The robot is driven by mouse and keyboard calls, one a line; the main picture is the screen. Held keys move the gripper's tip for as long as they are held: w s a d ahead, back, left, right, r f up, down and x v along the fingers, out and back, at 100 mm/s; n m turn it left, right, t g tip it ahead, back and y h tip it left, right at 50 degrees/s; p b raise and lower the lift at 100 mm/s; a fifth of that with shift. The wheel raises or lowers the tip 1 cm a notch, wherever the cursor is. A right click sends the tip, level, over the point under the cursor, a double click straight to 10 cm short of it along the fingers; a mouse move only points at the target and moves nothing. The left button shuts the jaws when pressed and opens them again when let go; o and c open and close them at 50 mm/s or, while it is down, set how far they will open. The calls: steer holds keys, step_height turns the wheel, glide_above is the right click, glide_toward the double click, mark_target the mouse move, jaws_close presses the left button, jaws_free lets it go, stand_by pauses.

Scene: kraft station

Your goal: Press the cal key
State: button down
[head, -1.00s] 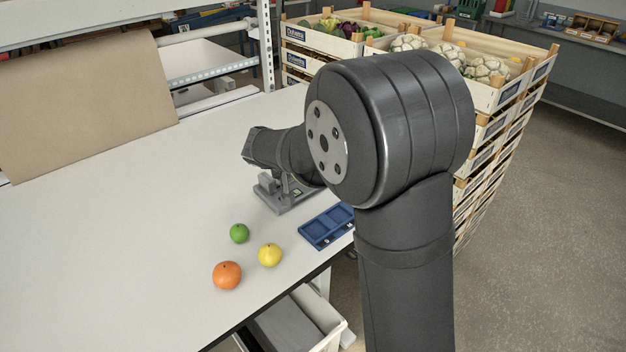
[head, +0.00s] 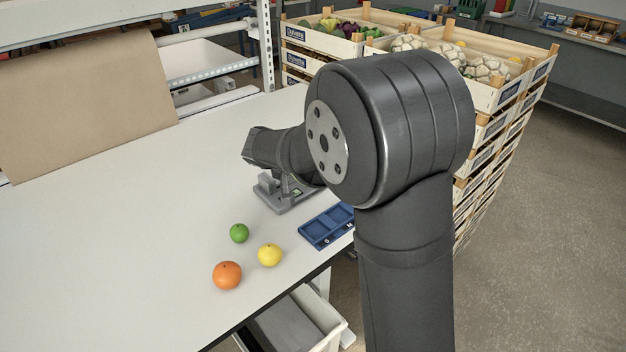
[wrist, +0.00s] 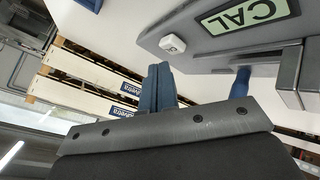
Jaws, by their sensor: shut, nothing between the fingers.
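The grey device (head: 283,203) stands on the table beyond the fruit, partly hidden by my arm. In the wrist view, its body (wrist: 205,45) fills the upper right, with a green display (wrist: 248,14) reading CAL. A small white key (wrist: 172,44) with a faint mark sits on the device below and left of the display. My gripper (wrist: 160,72) is shut and empty. Its blue fingertips appear just below the white key in the picture; I cannot tell whether they touch it. In the head view my fingers are not clearly visible.
A blue tray (head: 318,236) lies close to the device by the table edge. A green fruit (head: 239,233), a yellow fruit (head: 270,255) and an orange fruit (head: 227,275) lie nearer. Stacked crates (head: 497,125) stand behind my arm.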

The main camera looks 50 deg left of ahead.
steer(key=shift+f, duration=0.1)
steer(key=shift+f, duration=0.35)
steer(key=shift+f, duration=0.4)
stand_by(0.6)
steer(key=shift+r, duration=0.85)
steer(key=shift+r, duration=2.5)
steer(key=shift+f, duration=0.1)
